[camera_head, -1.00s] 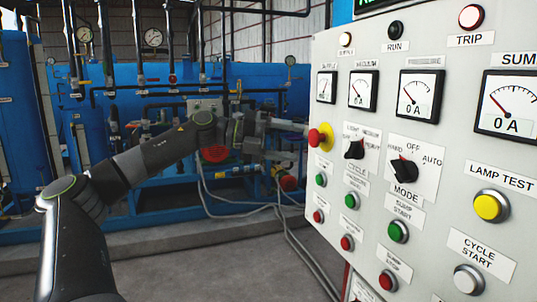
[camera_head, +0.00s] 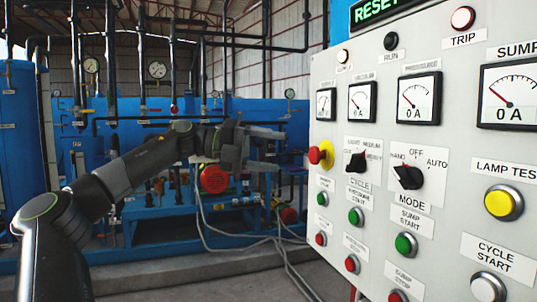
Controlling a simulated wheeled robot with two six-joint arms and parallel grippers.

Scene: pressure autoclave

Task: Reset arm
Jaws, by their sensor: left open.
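My left arm comes in from the left. Its gripper (camera_head: 275,148) is open and empty, with its fingers pointing right toward the control panel (camera_head: 322,90). It is apart from the red and yellow knob (camera_head: 321,155) on the panel's left edge, with a gap between them. To the right of the knob are a CYCLE selector (camera_head: 357,162) and a MODE selector (camera_head: 408,177), whose pointer is turned up and to the left. My right gripper is not in view.
The panel fills the right side, with a row of gauges, green and red buttons, a yellow LAMP TEST button (camera_head: 504,203) and a white CYCLE START button (camera_head: 488,288). A blue vessel (camera_head: 140,110) with pipes stands behind. Grey cables (camera_head: 282,245) run along the floor.

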